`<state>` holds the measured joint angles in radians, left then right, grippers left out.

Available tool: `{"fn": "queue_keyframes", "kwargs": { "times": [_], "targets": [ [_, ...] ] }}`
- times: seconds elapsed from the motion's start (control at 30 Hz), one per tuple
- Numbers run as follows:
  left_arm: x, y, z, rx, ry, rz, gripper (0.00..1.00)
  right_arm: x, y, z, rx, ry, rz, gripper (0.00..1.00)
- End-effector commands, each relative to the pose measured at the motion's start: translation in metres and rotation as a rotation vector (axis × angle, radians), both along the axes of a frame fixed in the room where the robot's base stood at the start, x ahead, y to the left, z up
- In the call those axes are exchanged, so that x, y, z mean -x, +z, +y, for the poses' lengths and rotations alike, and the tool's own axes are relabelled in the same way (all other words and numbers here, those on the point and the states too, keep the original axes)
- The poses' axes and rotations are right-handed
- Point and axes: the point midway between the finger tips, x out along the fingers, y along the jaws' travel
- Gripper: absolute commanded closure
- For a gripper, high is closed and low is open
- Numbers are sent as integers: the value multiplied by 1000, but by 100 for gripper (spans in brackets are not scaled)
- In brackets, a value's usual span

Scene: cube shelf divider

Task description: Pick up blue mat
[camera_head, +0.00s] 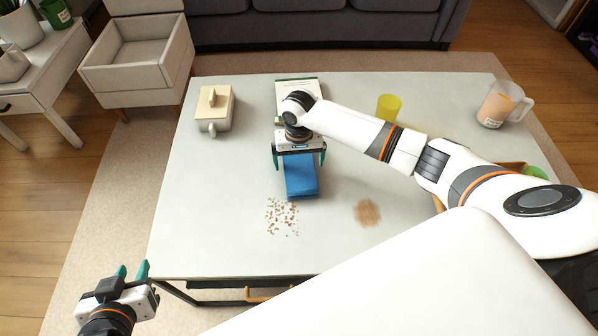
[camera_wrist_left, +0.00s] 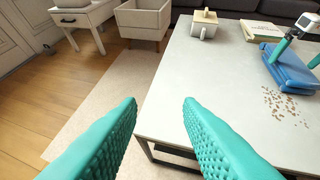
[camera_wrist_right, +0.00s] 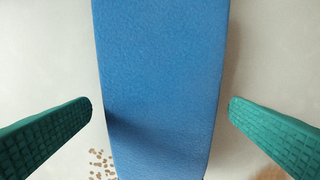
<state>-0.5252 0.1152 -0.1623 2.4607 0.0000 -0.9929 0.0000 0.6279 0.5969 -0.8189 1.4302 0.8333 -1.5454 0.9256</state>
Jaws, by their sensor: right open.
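The blue mat (camera_head: 301,178) lies folded into a rectangular block on the white table, near its middle. It fills the centre of the right wrist view (camera_wrist_right: 162,85) and also shows in the left wrist view (camera_wrist_left: 288,72). My right gripper (camera_head: 299,161) is open over the mat, with one finger on each side of it. In the right wrist view there are gaps between the fingers and the mat's edges. My left gripper (camera_head: 131,270) is open and empty, off the table's front left corner.
Brown crumbs (camera_head: 282,216) lie in front of the mat, with a brown stain (camera_head: 367,212) to their right. A lidded cream pot (camera_head: 214,112), a book (camera_head: 297,88), a yellow cup (camera_head: 388,106) and a pitcher (camera_head: 497,105) stand farther back.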

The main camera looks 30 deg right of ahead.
Motion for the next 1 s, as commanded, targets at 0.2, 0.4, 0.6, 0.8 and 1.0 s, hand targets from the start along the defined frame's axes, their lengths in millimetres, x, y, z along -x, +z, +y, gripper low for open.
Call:
{"fn": "queue_keyframes", "kwargs": {
  "times": [0.2,0.4,0.6,0.8,1.0],
  "targets": [
    [-24,25,-11,50,-16,-211,68,-1,-20,-1,1,0,0,0],
    [-33,42,-16,75,-22,-319,68,-1,-28,-1,1,0,-1,0],
    [-34,45,-16,79,-23,-335,68,-1,-28,-1,0,0,-1,0],
    [-34,45,-16,78,-23,-333,68,-1,-28,-1,1,0,-1,20],
    [-34,45,-16,78,-23,-333,68,-1,-28,-1,1,0,-2,50]
  ]
}}
